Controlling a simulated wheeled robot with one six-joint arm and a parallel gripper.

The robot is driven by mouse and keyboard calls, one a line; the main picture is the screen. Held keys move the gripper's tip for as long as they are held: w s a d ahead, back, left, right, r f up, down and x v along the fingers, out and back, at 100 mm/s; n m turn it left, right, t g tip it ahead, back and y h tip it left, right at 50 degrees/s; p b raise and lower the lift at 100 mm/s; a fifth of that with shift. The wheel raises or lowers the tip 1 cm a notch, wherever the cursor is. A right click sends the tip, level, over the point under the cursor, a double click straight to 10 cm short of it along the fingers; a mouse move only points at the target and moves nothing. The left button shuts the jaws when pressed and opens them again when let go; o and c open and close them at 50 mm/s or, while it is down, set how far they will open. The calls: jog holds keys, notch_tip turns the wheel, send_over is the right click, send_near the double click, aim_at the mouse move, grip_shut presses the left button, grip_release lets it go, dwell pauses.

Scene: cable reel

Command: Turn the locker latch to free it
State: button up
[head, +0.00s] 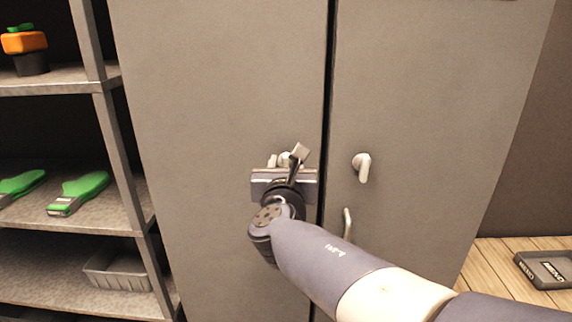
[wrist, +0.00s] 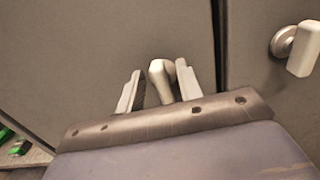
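The grey locker (head: 225,80) has two doors with a dark seam between them. A pale latch knob (wrist: 159,75) on the left door shows between the fingers of my gripper (wrist: 158,70) in the wrist view. The fingers stand apart on either side of it, with a visible gap on the left; on the right the finger is close and contact is unclear. In the head view my gripper (head: 286,160) is in front of the left door and mostly hides this latch. A second pale latch (head: 362,167) is on the right door, also in the wrist view (wrist: 303,50).
A curved handle (head: 347,224) is on the right door, close to my arm. Shelves (head: 100,215) at left hold green-handled brushes (head: 80,190), a grey bin (head: 118,268) and an orange-topped item (head: 24,42). A dark tray (head: 545,268) lies on a wooden surface (head: 500,265) at right.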

grip_shut()
jog(key=shift+f+m+b, duration=0.15)
jog(key=shift+m+b, duration=0.15)
jog(key=shift+b, duration=0.2)
jog(key=shift+d+f+m+b, duration=0.25)
jog(key=shift+m+b, duration=2.6)
jog(key=shift+b, duration=0.2)
jog(key=shift+d+f+m+b, duration=0.2)
jog(key=shift+d+m+b, duration=0.05)
jog(key=shift+m+b, duration=2.7)
jog(key=shift+d+f+m+b, duration=0.25)
jog(key=shift+m+b, duration=2.55)
jog(key=shift+b, duration=0.3)
